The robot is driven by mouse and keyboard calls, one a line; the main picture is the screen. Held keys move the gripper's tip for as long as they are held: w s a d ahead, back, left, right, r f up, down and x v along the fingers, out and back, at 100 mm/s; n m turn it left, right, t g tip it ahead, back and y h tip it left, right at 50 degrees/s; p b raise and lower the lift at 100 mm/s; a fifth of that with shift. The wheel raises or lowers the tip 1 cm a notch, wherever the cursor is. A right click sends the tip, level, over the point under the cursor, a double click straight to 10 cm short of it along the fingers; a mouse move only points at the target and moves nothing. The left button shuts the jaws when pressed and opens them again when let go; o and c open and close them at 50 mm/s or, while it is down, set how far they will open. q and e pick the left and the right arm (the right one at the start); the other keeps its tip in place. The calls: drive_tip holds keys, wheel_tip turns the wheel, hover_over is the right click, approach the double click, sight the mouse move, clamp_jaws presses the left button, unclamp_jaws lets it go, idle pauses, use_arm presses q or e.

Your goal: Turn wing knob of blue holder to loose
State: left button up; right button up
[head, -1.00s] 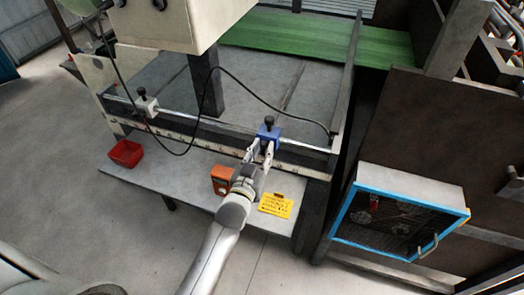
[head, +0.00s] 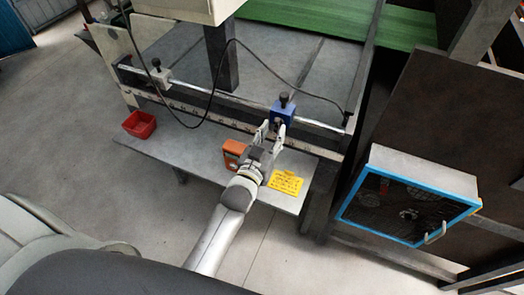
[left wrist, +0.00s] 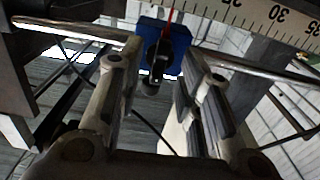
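The blue holder (head: 283,113) sits on the metal rail near its right end, with a black knob (head: 284,98) on top. In the left wrist view the blue holder (left wrist: 176,36) is at top centre, with a dark wing knob (left wrist: 157,62) on the side facing me. My left gripper (head: 270,128) is just in front of the holder. It also shows in the left wrist view (left wrist: 160,68), fingers apart, one on each side of the knob. I see no clear finger contact with the knob. My right gripper is not in view.
A white holder (head: 160,75) is farther left on the rail (head: 215,94). A red bin (head: 139,124), an orange device (head: 234,152) and a yellow label (head: 286,182) are on the grey shelf (head: 190,147). A black cable loops across the rail. A blue-framed box (head: 410,195) stands right.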

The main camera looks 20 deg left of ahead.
use_arm(q)
drive_tip(key=s, duration=0.9)
drive_tip(key=shift+s+a, duration=0.2)
drive_tip(key=shift+s, duration=0.1)
drive_tip(key=shift+f, duration=0.1)
drive_tip(key=s+d+f+m+g+h+b, duration=0.15)
drive_tip(key=s+f+g, duration=0.35)
drive_tip(key=f, duration=1.3)
drive_tip(key=s+d+f+g+y+b, duration=0.1)
drive_tip(key=s+f+g+b, duration=0.4)
drive_tip(key=f, duration=1.3)
drive_tip(key=s+a+f+g+b, duration=0.1)
drive_tip(key=s+a+f+g, duration=0.2)
drive_tip(key=s+f, duration=0.7)
drive_tip(key=s+a+f+g+y+b, duration=0.1)
drive_tip(key=s+a+f+g, duration=0.3)
drive_tip(key=s+f, duration=0.7)
drive_tip(key=s+a, duration=0.1)
drive_tip(key=s, duration=0.6)
drive_tip(key=shift+s+a+m, duration=0.2)
drive_tip(key=shift+m, duration=0.15)
